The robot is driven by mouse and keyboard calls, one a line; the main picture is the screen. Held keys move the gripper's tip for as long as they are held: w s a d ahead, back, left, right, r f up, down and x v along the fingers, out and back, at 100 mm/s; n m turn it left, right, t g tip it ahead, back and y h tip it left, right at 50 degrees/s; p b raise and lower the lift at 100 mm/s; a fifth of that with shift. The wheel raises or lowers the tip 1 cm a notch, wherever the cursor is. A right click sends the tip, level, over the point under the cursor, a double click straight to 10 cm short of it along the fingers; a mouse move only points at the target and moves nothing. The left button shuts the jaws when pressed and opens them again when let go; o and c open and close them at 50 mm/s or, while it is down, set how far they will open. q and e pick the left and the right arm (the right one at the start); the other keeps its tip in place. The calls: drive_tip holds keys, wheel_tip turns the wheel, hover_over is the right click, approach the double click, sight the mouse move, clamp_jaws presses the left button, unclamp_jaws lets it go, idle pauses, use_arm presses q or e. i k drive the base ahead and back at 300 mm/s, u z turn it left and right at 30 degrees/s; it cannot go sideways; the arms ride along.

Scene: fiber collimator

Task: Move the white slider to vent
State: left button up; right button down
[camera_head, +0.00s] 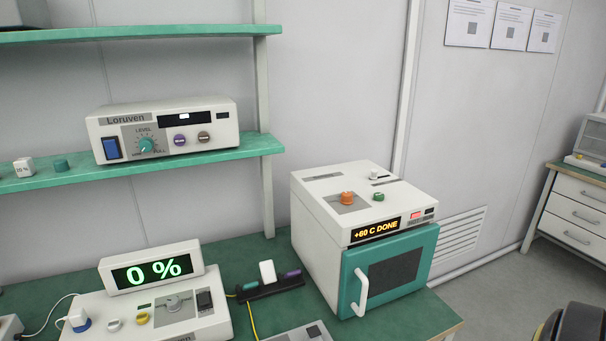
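A small white knob (374,174), which looks like the white slider, stands toward the back of the top of a white oven (318,224). It is beside a dark slot or label. The markings there are too small to read, so I cannot tell which position is the vent. An orange knob (347,198) and a green knob (378,197) are nearer the front of the oven top. The oven's teal door (350,287) is shut, and its display (375,230) reads "+60 C DONE". Neither of my grippers is in view.
The oven stands on a green bench (238,254). To its left are a black holder (270,289) and a device reading "0 %" (152,271). A Loruven box (163,131) sits on a shelf above. A dark rounded object (577,325) is at the lower right.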

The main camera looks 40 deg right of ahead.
sight(374, 172)
drive_tip(key=u, duration=1.7)
drive_tip(key=k, duration=1.4)
drive_tip(key=z, duration=1.75)
drive_tip(key=i, duration=0.5)
drive_tip(key=z, duration=0.1)
